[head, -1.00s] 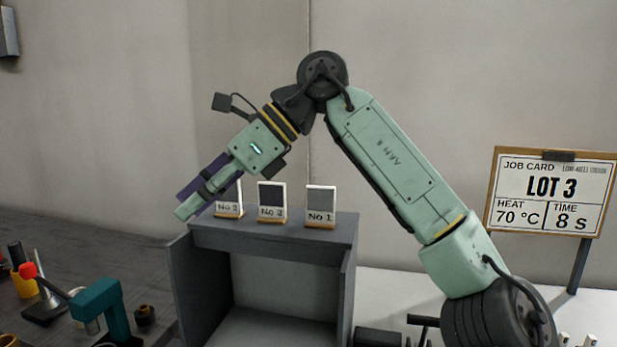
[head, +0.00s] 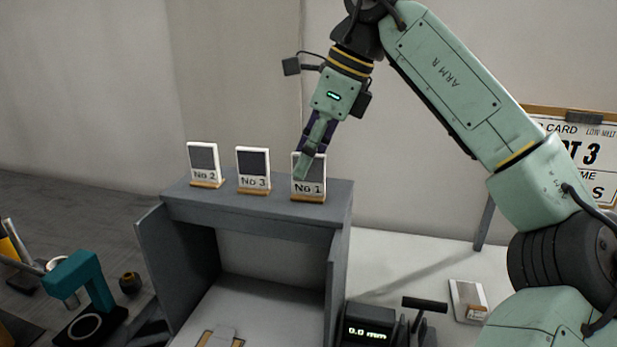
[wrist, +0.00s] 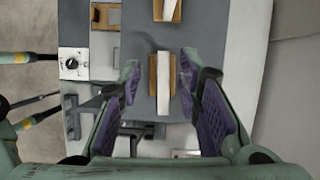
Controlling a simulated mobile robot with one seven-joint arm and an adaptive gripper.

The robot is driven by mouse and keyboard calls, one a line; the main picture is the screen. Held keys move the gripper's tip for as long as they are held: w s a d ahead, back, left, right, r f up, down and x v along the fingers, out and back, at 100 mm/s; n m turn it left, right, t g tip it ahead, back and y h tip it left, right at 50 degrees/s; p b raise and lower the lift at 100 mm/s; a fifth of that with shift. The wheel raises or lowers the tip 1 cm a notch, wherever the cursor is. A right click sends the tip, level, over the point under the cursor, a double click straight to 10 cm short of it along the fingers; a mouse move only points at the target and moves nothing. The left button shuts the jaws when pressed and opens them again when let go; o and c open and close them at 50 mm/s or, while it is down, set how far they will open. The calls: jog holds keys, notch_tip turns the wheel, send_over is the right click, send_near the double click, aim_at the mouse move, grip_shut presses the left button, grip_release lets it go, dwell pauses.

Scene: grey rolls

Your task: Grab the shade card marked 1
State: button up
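The shade card marked No 1 (head: 311,189) stands upright in a wooden base at the right end of a grey cabinet top. It has a grey swatch, partly hidden by my gripper (head: 303,168). My gripper points down at this card from above. In the wrist view my gripper (wrist: 159,72) is open, its purple-padded fingers apart. A card seen edge-on (wrist: 162,85) lies between them in the picture, with a gap on each side. By the head view this is card No 1. I cannot tell whether the fingertips reach below its top edge.
Card No 3 (head: 253,171) stands just left of No 1, and card No 2 (head: 203,166) farther left. The grey cabinet (head: 250,227) has an open front. A 0.0 mm gauge (head: 369,329) stands at its lower right, a teal tool (head: 88,279) at left.

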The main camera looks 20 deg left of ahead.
aim_at(293, 191)
jog(key=shift+p+x, duration=0.35)
jog(key=shift+x, duration=1.55)
jog(key=shift+w+d, duration=0.15)
jog(key=shift+w, duration=0.05)
jog(key=shift+c, duration=0.4)
grip_shut()
